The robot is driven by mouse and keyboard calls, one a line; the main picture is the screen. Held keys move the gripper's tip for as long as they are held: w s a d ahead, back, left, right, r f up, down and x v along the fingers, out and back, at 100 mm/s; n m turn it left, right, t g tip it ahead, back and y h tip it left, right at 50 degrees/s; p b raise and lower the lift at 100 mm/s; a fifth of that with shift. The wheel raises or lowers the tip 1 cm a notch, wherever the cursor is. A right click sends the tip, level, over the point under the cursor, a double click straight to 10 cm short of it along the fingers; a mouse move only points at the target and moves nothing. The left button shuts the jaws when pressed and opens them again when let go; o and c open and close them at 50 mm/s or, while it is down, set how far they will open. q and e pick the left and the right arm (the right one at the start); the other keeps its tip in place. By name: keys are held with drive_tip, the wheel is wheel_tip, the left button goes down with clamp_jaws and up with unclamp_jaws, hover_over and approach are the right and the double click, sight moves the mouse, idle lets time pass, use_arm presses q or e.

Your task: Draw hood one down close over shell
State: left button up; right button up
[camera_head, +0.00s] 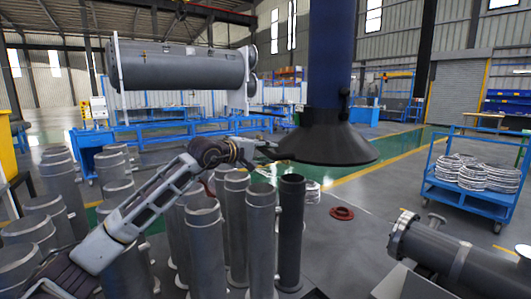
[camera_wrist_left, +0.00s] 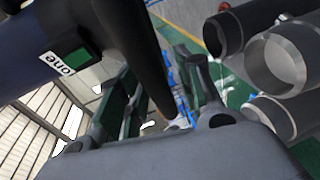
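Hood one (camera_head: 325,140) is a dark, wide cone under a thick blue duct, hanging in the upper middle of the head view. In the left wrist view its dark side (camera_wrist_left: 137,45) runs down close to the camera, near a label reading "one". The grey flanged shell (camera_head: 455,252) lies horizontally at the lower right, below the hood and apart from it. My left gripper (camera_head: 268,150) is at the hood's left rim. In the left wrist view its fingers (camera_wrist_left: 165,105) stand apart, with the rim reaching between them. My right gripper is out of view.
Several upright grey pipes (camera_head: 262,235) crowd below my left arm, and one dark pipe (camera_head: 290,225) stands at their right. A red flanged ring (camera_head: 342,213) lies on the floor. A blue cart (camera_head: 470,192) with metal rings stands at right.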

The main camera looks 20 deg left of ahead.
use_arm(q)
drive_tip(key=shift+r, duration=0.1)
drive_tip(key=shift+s+a, duration=0.1)
drive_tip(key=v, duration=1.1)
drive_tip(key=shift+s+a, duration=0.2)
drive_tip(key=shift+s, duration=0.15)
idle(0.5)
drive_tip(key=shift+d, duration=0.1)
idle(0.4)
